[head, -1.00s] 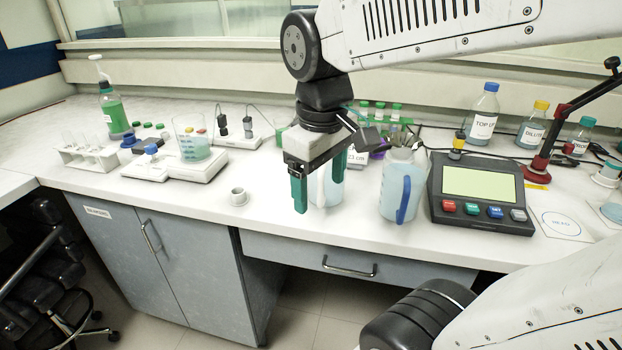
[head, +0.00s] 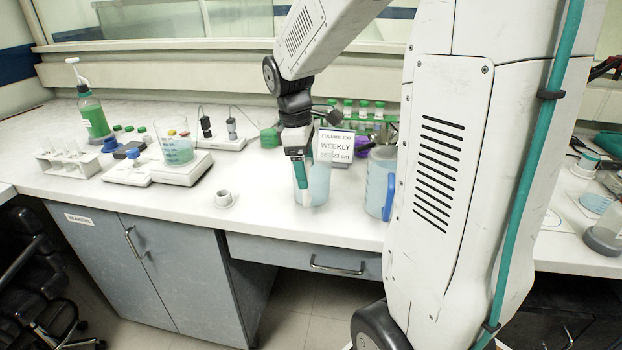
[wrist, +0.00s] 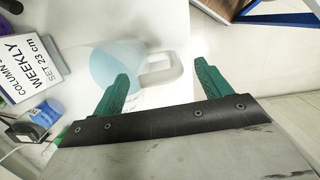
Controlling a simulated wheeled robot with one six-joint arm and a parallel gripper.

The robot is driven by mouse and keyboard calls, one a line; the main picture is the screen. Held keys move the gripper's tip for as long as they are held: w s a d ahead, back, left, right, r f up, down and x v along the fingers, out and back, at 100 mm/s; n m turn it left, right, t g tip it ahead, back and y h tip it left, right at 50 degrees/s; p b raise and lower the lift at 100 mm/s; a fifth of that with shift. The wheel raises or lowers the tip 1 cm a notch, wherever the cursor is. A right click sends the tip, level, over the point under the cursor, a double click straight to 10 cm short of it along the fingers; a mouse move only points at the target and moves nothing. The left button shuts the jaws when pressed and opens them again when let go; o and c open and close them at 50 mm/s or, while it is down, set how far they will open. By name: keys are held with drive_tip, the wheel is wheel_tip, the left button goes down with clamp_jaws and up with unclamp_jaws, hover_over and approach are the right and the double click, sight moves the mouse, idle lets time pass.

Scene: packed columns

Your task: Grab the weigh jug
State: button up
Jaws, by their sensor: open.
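A clear jug (head: 318,184) with pale blue liquid and a white handle stands on the bench; I cannot read a name on it. In the wrist view the same jug (wrist: 112,66) is ahead of my fingers, its handle (wrist: 160,72) lying in the gap between them. My gripper (head: 301,182) points down at the jug's near side, seen almost edge-on. In the wrist view my gripper (wrist: 164,84) is open with green fingers apart; contact with the handle cannot be told. A second jug (head: 377,180) with a blue handle stands to the right, partly hidden by my arm.
A sign reading WEEKLY, SET 23 cm (head: 336,146) stands behind the jug, close to my gripper. A balance (head: 190,168) with a beaker (head: 176,150) and a small white cup (head: 224,199) are to the left. Bench between cup and jug is clear.

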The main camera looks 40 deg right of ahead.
drive_tip(key=shift+s+d+f, duration=0.1)
drive_tip(key=shift+f, duration=0.6)
drive_tip(key=shift+s+d+f, duration=0.1)
drive_tip(key=shift+f, duration=0.6)
drive_tip(key=c, duration=1.6)
drive_tip(key=shift+r, duration=0.1)
